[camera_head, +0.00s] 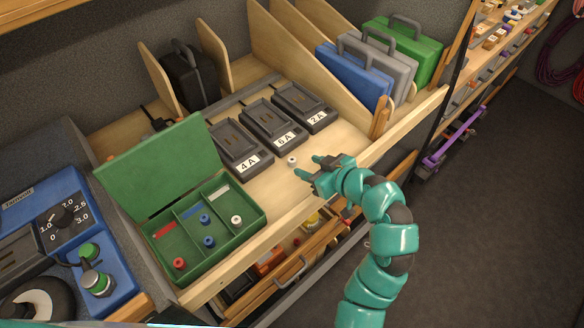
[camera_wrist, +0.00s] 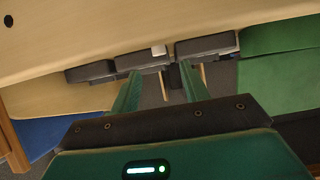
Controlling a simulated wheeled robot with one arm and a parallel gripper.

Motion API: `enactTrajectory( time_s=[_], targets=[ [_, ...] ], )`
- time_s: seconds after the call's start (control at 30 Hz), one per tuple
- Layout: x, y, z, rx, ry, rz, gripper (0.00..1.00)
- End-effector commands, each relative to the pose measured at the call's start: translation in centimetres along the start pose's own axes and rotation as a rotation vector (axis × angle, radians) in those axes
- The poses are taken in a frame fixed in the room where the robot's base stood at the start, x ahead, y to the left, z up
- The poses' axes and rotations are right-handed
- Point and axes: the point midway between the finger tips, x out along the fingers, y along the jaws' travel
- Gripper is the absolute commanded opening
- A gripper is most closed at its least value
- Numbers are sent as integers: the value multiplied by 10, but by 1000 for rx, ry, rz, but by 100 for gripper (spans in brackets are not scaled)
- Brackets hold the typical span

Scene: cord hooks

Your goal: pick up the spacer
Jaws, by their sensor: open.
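A small white spacer (camera_head: 292,161) sits on the wooden bench in front of the chargers in the head view. My gripper (camera_head: 311,167) is open and just to the right of it, low over the front part of the bench. The fingers point toward the spacer, and a small gap shows between them and it. In the wrist view, which looks upside down, the spacer (camera_wrist: 158,50) appears as a small pale block beyond my open gripper (camera_wrist: 160,77), with dark chargers behind it.
Three chargers labelled 4A (camera_head: 240,150), 6A (camera_head: 274,122) and 2A (camera_head: 303,106) stand behind the spacer. An open green box (camera_head: 180,275) with red, blue and white small parts is at left. Blue, grey and green cases (camera_head: 354,76) stand between dividers at right.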

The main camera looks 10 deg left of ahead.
Motion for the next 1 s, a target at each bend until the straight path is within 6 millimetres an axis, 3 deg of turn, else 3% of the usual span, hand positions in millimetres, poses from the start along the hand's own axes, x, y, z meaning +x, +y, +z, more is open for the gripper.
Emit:
enactTrajectory(
  time_s=[0.47,0.8,1.0],
  targets=[
    [24,0,-2,2,-4,-1,45],
    [60,0,1,2,-7,-2,45],
    [69,1,1,1,-2,4,45]
  ],
)
